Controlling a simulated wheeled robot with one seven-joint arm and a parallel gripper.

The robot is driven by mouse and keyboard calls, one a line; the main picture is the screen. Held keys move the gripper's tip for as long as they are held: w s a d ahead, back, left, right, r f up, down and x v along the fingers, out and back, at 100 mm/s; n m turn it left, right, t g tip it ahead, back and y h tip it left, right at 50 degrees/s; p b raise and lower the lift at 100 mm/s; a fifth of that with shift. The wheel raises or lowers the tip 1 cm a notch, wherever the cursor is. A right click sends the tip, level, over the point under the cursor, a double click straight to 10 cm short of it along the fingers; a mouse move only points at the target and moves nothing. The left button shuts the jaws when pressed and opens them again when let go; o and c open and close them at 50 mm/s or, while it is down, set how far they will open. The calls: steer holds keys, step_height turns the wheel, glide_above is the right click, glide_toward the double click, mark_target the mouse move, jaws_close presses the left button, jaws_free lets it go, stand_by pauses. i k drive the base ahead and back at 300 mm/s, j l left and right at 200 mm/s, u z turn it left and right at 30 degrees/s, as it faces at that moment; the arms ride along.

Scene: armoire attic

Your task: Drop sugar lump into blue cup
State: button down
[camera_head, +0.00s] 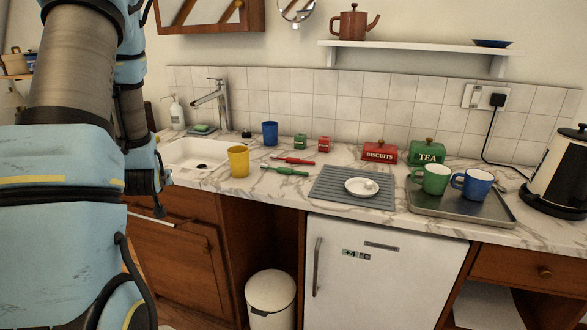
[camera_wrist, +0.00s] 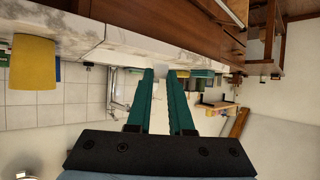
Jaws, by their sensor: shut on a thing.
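My gripper (camera_wrist: 160,76) shows in the wrist view as two teal fingers close together, shut on a pale thing between them, which fits the sugar lump; its outline is hard to make out against the pale background. In the head view my arm fills the left side and the fingers are not clearly seen. Two blue cups show there: a handleless blue cup (camera_head: 270,134) at the back of the counter near the sink, and a blue mug (camera_head: 473,185) on the metal tray at right. A small white lump (camera_head: 370,184) lies on a white saucer (camera_head: 352,190).
A yellow cup (camera_head: 238,162) stands by the sink and shows upside down in the wrist view (camera_wrist: 33,62). Red and green utensils lie near it. A green mug (camera_head: 431,180) shares the tray (camera_head: 450,209). Tins stand behind; a kettle (camera_head: 562,170) stands at right.

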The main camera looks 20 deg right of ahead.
mark_target(479, 197)
steer(key=z, duration=0.45)
steer(key=i+z, duration=0.1)
steer(key=z, duration=0.8)
steer(key=i+z, duration=0.1)
steer(key=z, duration=0.85)
steer(key=i, duration=0.05)
